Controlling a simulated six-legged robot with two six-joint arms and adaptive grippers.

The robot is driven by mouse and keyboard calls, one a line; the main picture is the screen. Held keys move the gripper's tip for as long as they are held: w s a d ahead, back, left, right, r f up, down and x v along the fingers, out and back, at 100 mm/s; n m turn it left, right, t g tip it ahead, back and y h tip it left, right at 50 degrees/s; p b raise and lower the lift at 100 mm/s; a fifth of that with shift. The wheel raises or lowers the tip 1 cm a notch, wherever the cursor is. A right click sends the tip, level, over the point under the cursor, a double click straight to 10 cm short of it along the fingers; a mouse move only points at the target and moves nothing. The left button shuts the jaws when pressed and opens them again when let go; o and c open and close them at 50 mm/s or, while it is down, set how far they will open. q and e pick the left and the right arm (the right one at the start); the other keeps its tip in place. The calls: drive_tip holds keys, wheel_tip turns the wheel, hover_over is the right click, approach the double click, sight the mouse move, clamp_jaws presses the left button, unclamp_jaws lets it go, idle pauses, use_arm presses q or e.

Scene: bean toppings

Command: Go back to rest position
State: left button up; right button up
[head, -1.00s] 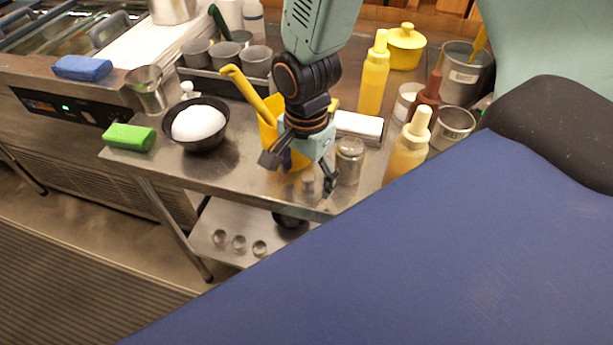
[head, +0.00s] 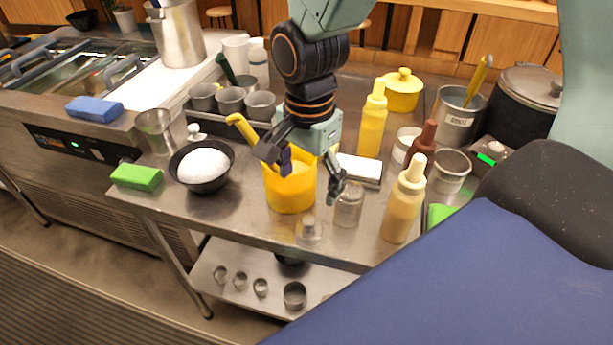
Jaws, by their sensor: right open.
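My right gripper (head: 300,172) hangs down from the top centre with its fingers spread open and nothing between them that I can see. It overlaps a yellow container (head: 291,196) on the steel table; the gap between them is hard to judge. A yellow handle (head: 243,128) rises from the container toward the left, partly hidden behind the left finger. A black bowl (head: 204,184) with a white mound (head: 203,164) stands left of the container. My left gripper does not show.
A glass shaker (head: 348,205) stands close to the right finger. Sauce bottles (head: 403,206), metal pots (head: 457,122) and a yellow lidded pot (head: 403,92) crowd the right. A green sponge (head: 137,177) lies by the table's left edge. Small metal cups (head: 231,99) stand behind.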

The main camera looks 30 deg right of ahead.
sight(308, 219)
wheel_tip(308, 219, down, 12)
drive_tip(key=b, duration=0.2)
drive_tip(key=shift+w+f+b, duration=0.1)
drive_tip(key=shift+f+b, duration=0.15)
drive_tip(key=shift+b, duration=0.1)
drive_tip(key=shift+w+r, duration=0.1)
drive_tip(key=shift+r, duration=0.6)
drive_tip(key=shift+s+r+p, duration=0.2)
drive_tip(key=shift+r+p, duration=0.1)
drive_tip(key=shift+r, duration=0.25)
drive_tip(key=shift+w+f, duration=0.1)
